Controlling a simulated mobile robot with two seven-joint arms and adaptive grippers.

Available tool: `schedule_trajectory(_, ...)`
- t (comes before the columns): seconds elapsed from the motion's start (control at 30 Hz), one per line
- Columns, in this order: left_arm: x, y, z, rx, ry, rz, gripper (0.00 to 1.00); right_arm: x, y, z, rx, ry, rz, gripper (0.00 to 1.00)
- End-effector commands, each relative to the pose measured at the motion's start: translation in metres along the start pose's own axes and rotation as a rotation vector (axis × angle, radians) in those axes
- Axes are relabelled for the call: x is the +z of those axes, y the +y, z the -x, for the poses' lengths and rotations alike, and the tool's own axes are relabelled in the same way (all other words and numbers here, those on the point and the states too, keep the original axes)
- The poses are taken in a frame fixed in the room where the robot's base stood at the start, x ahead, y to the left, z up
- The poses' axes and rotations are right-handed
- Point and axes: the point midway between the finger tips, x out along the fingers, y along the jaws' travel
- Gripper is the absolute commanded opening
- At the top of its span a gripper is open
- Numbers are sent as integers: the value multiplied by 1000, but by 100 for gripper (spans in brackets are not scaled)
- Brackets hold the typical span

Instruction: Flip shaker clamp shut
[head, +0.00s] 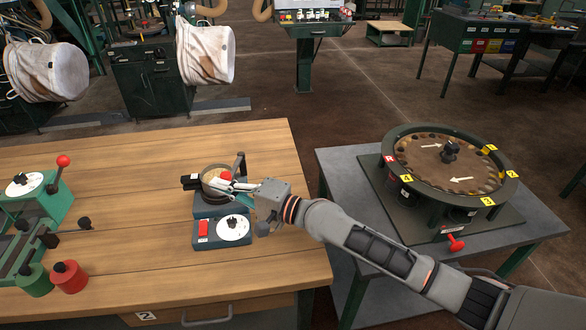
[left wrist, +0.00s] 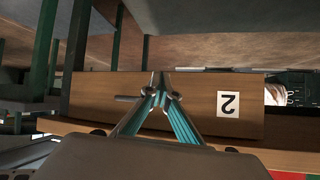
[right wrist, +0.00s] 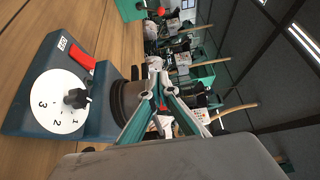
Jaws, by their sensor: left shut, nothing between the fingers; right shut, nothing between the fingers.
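The shaker (head: 221,232) is a blue-grey unit with a white dial and a red switch on the wooden workbench. It also shows in the right wrist view (right wrist: 103,125), with a dark round vessel (right wrist: 127,103) on it. A black upright lever (head: 239,164) stands at the shaker's far side, and a red knob (head: 226,177) shows by my gripper; I cannot tell which belongs to the clamp. My right gripper (head: 212,183) is shut and empty over the vessel, close to the knob; contact is unclear. My left gripper (left wrist: 160,88) is shut and empty before the bench's front.
The wooden bench (head: 120,200) holds a green device with a red-knobbed lever (head: 63,161) at left. A grey table (head: 535,225) with a round sieve-like turntable (head: 450,130) stands at right. The bench between the left devices and the shaker is clear.

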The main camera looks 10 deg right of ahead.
Motion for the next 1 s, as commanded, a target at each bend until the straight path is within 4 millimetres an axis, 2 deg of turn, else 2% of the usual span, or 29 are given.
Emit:
schedule_trajectory(0.23, 1, 1, -1, 1, 0, 1, 0, 4, 0, -11, -1, -14, 0, 0)
schedule_trajectory(1.0, -1, 1, 0, 0, 4, 3, 0, 3, 0, -11, -1, -14, -1, 0)
